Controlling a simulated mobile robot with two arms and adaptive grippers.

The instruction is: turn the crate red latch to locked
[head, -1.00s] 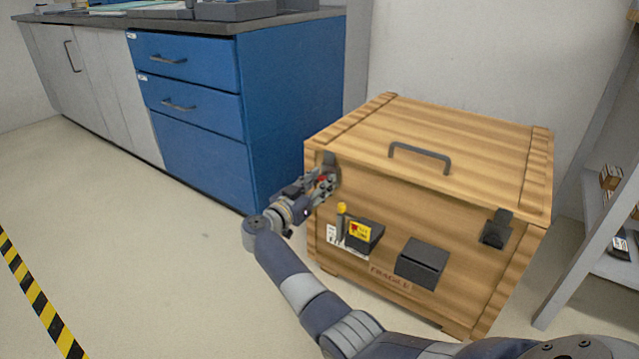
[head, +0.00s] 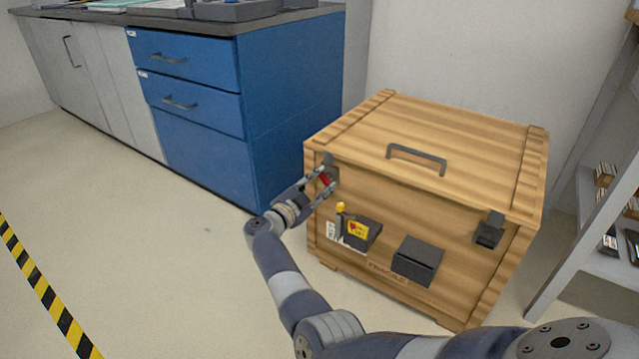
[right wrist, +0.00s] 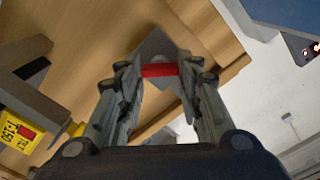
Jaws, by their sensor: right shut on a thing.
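The wooden crate (head: 430,205) stands on the floor with its lid closed. The red latch (head: 325,179) is at the upper left of its front face, on a dark metal plate. In the right wrist view the red latch (right wrist: 159,70) lies crosswise between the fingertips, in front of the grey plate (right wrist: 152,46). My right gripper (head: 322,178) is shut on the red latch; it also shows in the right wrist view (right wrist: 160,72). The fingers partly hide the latch in the head view. My left gripper is not in view.
The crate front also has a black latch (head: 489,230) at right, a dark box (head: 417,260), and a yellow-labelled holder (head: 358,232). A blue drawer cabinet (head: 195,110) stands behind left, a grey shelf (head: 590,240) at right. Floor at left is clear.

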